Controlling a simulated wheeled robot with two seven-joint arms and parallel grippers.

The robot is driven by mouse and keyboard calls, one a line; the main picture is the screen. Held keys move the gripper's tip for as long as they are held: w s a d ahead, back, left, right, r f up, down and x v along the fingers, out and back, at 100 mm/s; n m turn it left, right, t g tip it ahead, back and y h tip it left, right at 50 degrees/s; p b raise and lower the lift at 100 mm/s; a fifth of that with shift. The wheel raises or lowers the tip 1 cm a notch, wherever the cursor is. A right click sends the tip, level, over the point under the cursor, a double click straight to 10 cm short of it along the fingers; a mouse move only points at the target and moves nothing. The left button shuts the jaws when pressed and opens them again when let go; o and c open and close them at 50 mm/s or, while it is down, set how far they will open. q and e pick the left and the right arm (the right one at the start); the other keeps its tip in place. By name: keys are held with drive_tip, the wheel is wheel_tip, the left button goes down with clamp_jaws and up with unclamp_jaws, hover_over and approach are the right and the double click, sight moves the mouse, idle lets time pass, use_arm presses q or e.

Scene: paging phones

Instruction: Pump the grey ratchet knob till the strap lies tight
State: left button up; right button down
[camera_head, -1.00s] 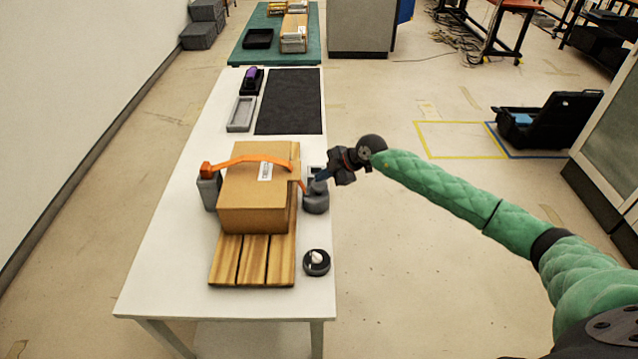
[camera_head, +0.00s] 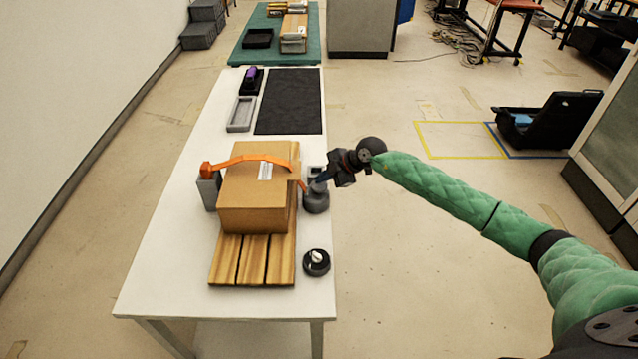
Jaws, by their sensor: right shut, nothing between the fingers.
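A cardboard box (camera_head: 254,207) sits on a slatted wooden pallet (camera_head: 253,262) on the white table. An orange strap (camera_head: 245,160) arches over the box top, from a grey post (camera_head: 208,190) on the left down to the grey ratchet (camera_head: 316,200) on the right. The strap bows up, with its middle apart from the box. My right gripper (camera_head: 322,178) is shut and empty, its fingertips at the top of the ratchet knob. Whether they touch it I cannot tell. My left gripper is not in view.
A round black dish with a white piece (camera_head: 317,262) stands near the table's right edge. A black mat (camera_head: 289,101), a grey tray (camera_head: 241,114) and a black holder with a purple item (camera_head: 251,80) lie farther back. The table's front is clear.

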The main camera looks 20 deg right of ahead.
sight(322, 184)
drive_tip(key=shift+f, duration=0.7)
idle(0.6)
drive_tip(key=shift+r, duration=0.1)
drive_tip(key=shift+r+p, duration=0.95)
drive_tip(key=shift+r, duration=0.5)
drive_tip(key=shift+r+p, duration=1.95)
drive_tip(key=shift+r, duration=0.55)
idle(0.8)
